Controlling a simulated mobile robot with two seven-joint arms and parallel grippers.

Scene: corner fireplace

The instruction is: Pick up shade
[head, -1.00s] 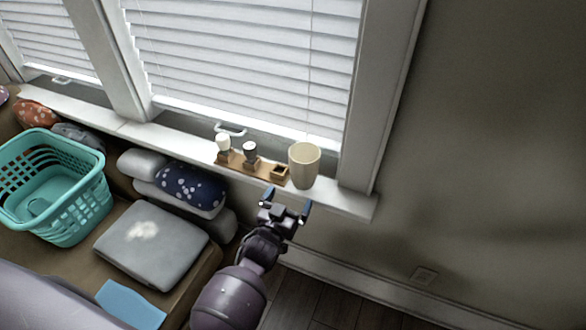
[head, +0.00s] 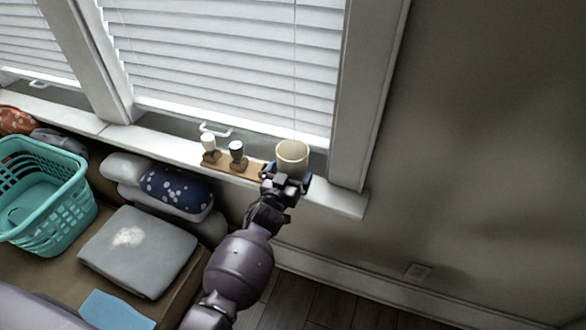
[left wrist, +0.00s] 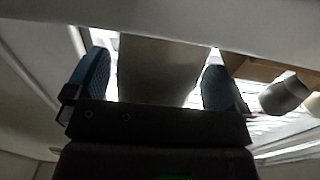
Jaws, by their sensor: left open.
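The shade (head: 292,157), a cream tapered cup-like piece, stands upright at the right end of the window sill. My left gripper (head: 287,176) is at the sill, open, with one finger on each side of the shade's lower part. In the left wrist view the shade (left wrist: 160,72) fills the space between the two blue-padded fingers. I cannot tell whether either finger touches it. The gripper and wrist hide the shade's base in the head view. My right gripper is not in view.
A wooden holder (head: 222,164) with a white-topped and a dark-topped small item sits close left of the shade. The white window sill (head: 340,200) ends just right of it. A turquoise basket (head: 62,205) and cushions lie on the seat at left.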

